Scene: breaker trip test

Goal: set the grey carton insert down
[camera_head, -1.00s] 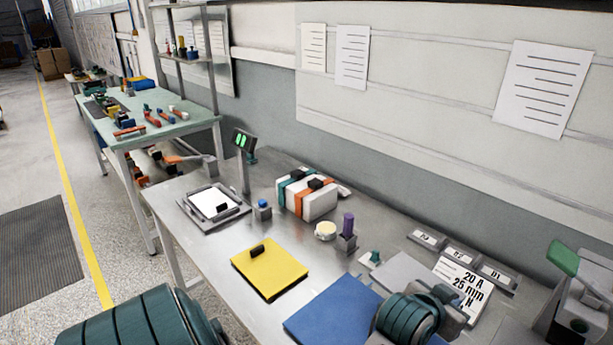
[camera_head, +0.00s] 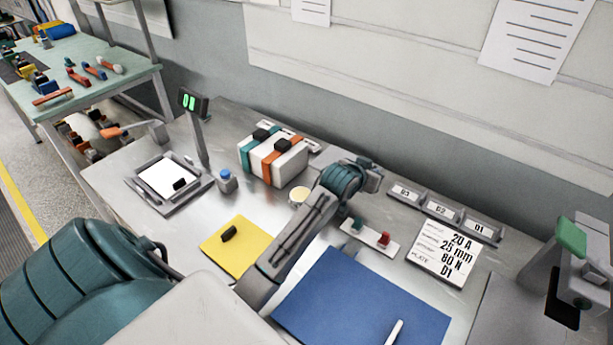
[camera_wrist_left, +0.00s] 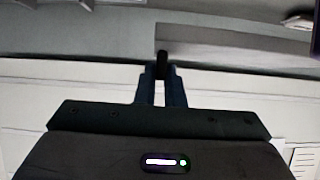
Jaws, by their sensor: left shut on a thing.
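My left arm reaches from the lower left across the bench in the head view. Its gripper (camera_head: 372,178) is at the far end, mostly hidden behind its teal wrist, above the back of the bench. In the left wrist view the two fingers (camera_wrist_left: 162,78) are closed on a small dark knob (camera_wrist_left: 162,60), which I take for the grip of the grey carton insert. My right gripper is out of view.
A white carton (camera_head: 285,165) with teal and orange bands stands left of the wrist. Right of it are a plate with red and teal knobs (camera_head: 370,238), labelled bins (camera_head: 440,212) and a text card (camera_head: 447,252). Yellow (camera_head: 240,255) and blue (camera_head: 350,295) mats lie in front.

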